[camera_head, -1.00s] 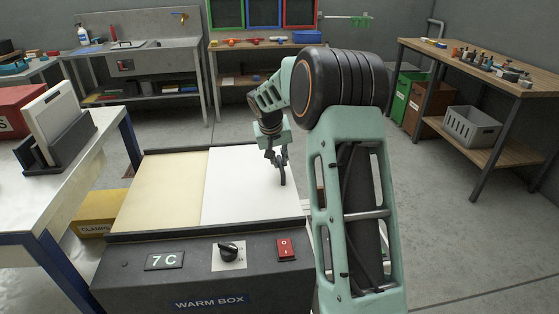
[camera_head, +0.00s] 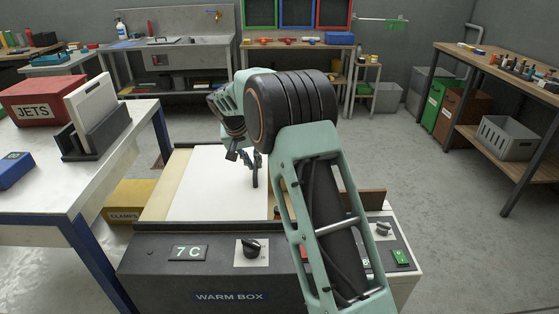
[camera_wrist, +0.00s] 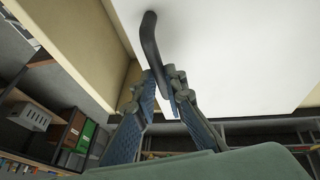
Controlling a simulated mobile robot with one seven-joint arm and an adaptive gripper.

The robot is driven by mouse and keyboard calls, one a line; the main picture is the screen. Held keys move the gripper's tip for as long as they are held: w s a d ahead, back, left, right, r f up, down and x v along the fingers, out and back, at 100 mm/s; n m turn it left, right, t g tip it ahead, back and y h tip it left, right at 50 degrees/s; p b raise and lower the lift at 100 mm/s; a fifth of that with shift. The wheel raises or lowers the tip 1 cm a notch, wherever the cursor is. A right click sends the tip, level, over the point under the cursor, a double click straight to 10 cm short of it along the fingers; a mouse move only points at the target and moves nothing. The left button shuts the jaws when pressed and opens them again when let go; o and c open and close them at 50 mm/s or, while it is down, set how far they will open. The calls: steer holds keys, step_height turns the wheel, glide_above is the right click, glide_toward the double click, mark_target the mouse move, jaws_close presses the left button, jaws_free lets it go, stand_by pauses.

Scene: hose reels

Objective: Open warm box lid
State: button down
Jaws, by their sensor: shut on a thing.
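The warm box (camera_head: 150,250) stands in front of me, with "WARM BOX" and "7C" labels on its dark front. Its white lid panel (camera_head: 205,190) lies flat on top, overlapping most of a cream panel (camera_head: 158,203) whose left strip shows. The dark curved handle (camera_head: 255,172) is at the white panel's right side; it also shows in the wrist view (camera_wrist: 149,40). My gripper (camera_head: 248,160) is shut on the handle, its fingers (camera_wrist: 165,90) pressed around the handle's lower part. My arm hides the top's right part.
A knob (camera_head: 251,248) sits on the box front. A white table (camera_head: 100,200) with a red JETS box (camera_head: 42,100) is close on the left. Floor is clear at right.

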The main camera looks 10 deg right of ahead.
steer(key=p, duration=0.1)
glide_above(234, 178)
steer(key=shift+a, duration=0.1)
stand_by(0.3)
steer(key=c, duration=2)
jaws_free()
steer(key=shift+o, duration=0.2)
steer(key=v, duration=1.2)
